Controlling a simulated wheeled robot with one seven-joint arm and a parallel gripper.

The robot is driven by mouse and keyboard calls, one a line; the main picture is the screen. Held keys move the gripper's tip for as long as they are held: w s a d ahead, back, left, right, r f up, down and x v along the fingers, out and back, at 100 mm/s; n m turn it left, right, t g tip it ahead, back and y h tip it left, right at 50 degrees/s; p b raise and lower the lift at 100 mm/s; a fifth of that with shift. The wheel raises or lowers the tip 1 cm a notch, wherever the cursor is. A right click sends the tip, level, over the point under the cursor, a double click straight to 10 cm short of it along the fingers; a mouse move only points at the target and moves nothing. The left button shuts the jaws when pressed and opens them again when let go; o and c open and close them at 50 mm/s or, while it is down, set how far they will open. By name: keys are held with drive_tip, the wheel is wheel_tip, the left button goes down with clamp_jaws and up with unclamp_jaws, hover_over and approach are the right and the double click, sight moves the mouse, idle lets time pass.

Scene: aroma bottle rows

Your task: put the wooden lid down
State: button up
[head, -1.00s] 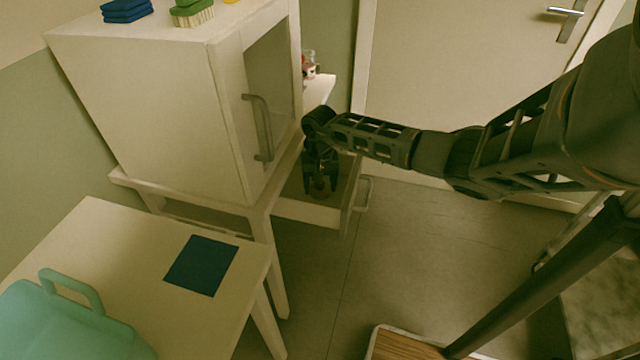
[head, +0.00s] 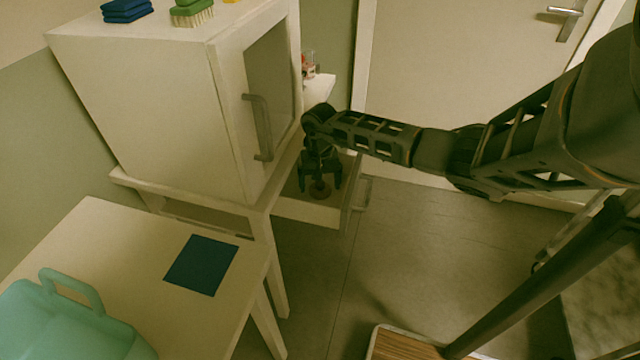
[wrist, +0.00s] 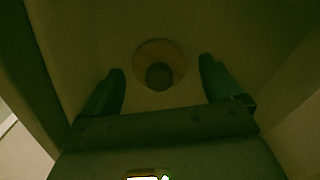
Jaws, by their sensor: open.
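The wooden lid (head: 320,191) is a small round brown disc with a dark knob. It lies in the open drawer (head: 300,211) under the white cabinet. In the wrist view the lid (wrist: 176,50) shows as a dim tan ring around a dark knob (wrist: 159,77), on the drawer floor. My gripper (head: 320,183) points down into the drawer above the lid. Its two fingers (wrist: 162,88) are spread apart, one on each side of the lid, with nothing between them touching it that I can see. The wrist view is dark, so the exact height is hard to tell.
The white cabinet (head: 160,110) with its handle (head: 262,128) stands left of my arm. A table (head: 130,235) with a blue cloth (head: 201,264) and a teal basket (head: 70,325) is at the lower left. The floor (head: 420,255) right of the drawer is open.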

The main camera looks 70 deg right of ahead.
sight(320, 183)
wheel_tip(320, 183, up, 12)
drive_tip(key=shift+f, duration=0.25)
idle(0.6)
